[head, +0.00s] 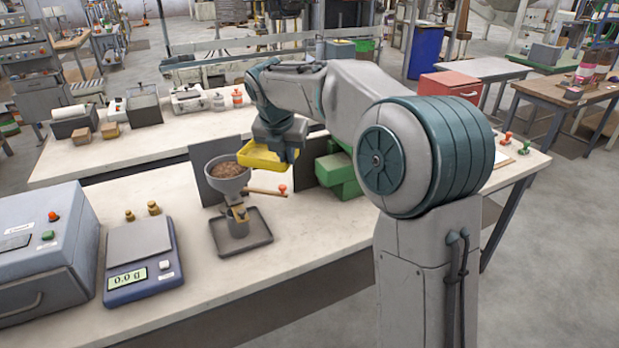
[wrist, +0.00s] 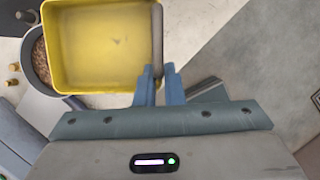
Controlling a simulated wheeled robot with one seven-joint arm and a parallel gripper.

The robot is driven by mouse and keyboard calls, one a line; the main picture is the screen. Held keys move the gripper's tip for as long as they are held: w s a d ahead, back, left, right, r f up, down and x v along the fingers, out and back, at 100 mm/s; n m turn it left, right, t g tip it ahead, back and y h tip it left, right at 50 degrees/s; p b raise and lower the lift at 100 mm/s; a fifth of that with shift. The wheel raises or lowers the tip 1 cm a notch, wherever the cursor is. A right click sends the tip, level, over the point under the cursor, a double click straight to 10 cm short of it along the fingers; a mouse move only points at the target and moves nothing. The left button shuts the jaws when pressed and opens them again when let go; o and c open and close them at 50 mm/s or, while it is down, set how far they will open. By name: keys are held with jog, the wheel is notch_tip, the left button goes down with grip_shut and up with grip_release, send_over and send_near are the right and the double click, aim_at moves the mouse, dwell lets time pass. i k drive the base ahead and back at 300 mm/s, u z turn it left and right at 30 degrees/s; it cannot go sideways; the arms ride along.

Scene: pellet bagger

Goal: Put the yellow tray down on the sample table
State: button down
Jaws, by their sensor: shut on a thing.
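The yellow tray (head: 266,156) is in the air above the table, just right of and above the pellet hopper in the head view. In the wrist view the yellow tray (wrist: 98,45) looks empty, apart from faint dark marks on its floor. My gripper (wrist: 158,72) is shut on the tray's wall at its near right corner. In the head view my gripper (head: 290,153) is partly hidden by my wrist. The light-topped table (head: 310,228) lies below, with instruments on it; I cannot tell whether it is the sample table.
A grey hopper (head: 228,184) with brown pellets stands close to the tray, over a dark drip tray (head: 240,238). A blue scale (head: 141,262) and a grey-blue machine (head: 40,262) stand to the left. Green blocks (head: 340,172) stand behind my arm. The table's front middle is clear.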

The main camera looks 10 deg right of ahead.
aim_at(273, 186)
jog(key=i, duration=0.9)
